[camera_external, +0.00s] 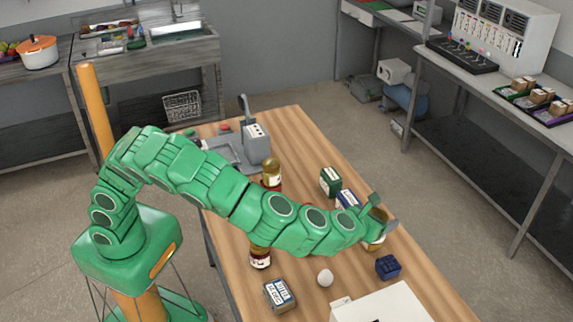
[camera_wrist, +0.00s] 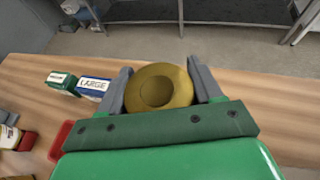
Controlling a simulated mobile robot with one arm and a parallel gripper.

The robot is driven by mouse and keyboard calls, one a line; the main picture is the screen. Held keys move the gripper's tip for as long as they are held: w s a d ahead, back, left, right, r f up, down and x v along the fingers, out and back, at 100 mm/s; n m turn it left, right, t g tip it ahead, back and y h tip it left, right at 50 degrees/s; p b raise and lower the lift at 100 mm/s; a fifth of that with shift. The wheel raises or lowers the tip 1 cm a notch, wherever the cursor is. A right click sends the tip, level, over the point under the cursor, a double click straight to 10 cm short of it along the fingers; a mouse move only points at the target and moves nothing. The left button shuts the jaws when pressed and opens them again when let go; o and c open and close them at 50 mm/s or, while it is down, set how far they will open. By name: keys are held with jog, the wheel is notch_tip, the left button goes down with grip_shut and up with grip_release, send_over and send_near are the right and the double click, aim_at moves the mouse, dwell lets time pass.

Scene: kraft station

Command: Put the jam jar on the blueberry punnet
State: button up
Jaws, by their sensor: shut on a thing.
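My gripper (camera_external: 378,222) is shut on a round gold-lidded jar, which I take for the jam jar (camera_wrist: 158,88). In the wrist view the two grey fingers (camera_wrist: 160,78) sit on either side of its lid, and its body is hidden below. In the external view a little of the jar (camera_external: 376,244) shows under my gripper; I cannot tell whether it touches the table. The blueberry punnet looks to be the small dark blue box (camera_external: 388,266), just in front of the jar on the wooden table. It does not show in the wrist view.
A green box (camera_external: 331,181) and a blue box (camera_external: 349,199) stand behind my gripper. Other jars (camera_external: 271,172) (camera_external: 260,258) stand near my arm. An egg-like white thing (camera_external: 325,278), a tin (camera_external: 279,294) and a white box (camera_external: 385,305) are toward the front.

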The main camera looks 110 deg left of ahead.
jog(key=shift+w+a+f, duration=0.25)
jog(key=shift+w+f, duration=0.75)
jog(key=shift+f, duration=0.05)
jog(key=shift+w+a+f, duration=0.25)
jog(key=shift+w+f, duration=0.7)
jog(key=shift+f, duration=0.1)
jog(key=shift+w+a+f, duration=0.25)
jog(key=shift+w+f, duration=0.75)
jog(key=shift+f, duration=0.05)
notch_tip(320, 180, down, 3)
jog(key=shift+f, duration=0.15)
jog(key=o, duration=1.3)
jog(key=shift+o, duration=0.2)
jog(key=shift+d+r, duration=0.2)
jog(key=shift+d, duration=0.1)
jog(key=v, duration=1.1)
jog(key=shift+s, duration=0.25)
